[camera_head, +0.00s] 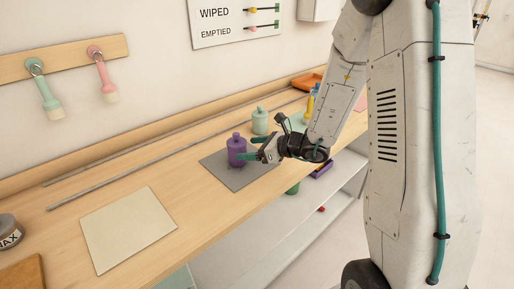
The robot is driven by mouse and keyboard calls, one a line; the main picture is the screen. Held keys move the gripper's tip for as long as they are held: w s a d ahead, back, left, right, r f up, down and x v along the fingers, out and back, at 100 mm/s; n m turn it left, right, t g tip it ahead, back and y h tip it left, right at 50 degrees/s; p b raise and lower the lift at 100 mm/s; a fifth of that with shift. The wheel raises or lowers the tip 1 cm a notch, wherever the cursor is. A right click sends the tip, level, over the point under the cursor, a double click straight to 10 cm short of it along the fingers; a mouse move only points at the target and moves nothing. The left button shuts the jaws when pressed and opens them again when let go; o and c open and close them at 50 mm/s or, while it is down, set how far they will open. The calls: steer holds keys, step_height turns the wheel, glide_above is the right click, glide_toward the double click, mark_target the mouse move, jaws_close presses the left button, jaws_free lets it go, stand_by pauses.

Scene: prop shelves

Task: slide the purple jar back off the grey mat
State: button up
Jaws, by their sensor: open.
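The purple jar (236,152) stands upright on the grey mat (238,179) on the wooden shelf top. My gripper (250,157) comes in from the right at the jar's height, with its teal-tipped fingers at the jar's right side. The fingers are open. They overlap the jar's right edge in this view, and I cannot tell whether they touch it. My gripper hides the right part of the mat.
A mint bottle (260,121) stands behind the jar, and a yellow bottle (309,106) is farther right. Two metal rails (150,163) run along the back. A cream mat (128,228) lies empty at front left. Bare wood lies between the two mats.

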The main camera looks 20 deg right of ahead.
steer(key=x, duration=0.5)
steer(key=shift+w+a+f, duration=0.1)
steer(key=shift+w+a, duration=0.15)
steer(key=shift+a, duration=0.05)
steer(key=shift+c, duration=0.3)
steer(key=c, duration=1.1)
steer(key=shift+r, duration=0.25)
steer(key=shift+w, duration=0.15)
steer(key=shift+w+a, duration=0.75)
steer(key=shift+w, duration=1.7)
steer(key=shift+w+a, duration=0.7)
steer(key=shift+w, duration=1.7)
steer(key=shift+w+a, duration=0.75)
steer(key=shift+w, duration=1.7)
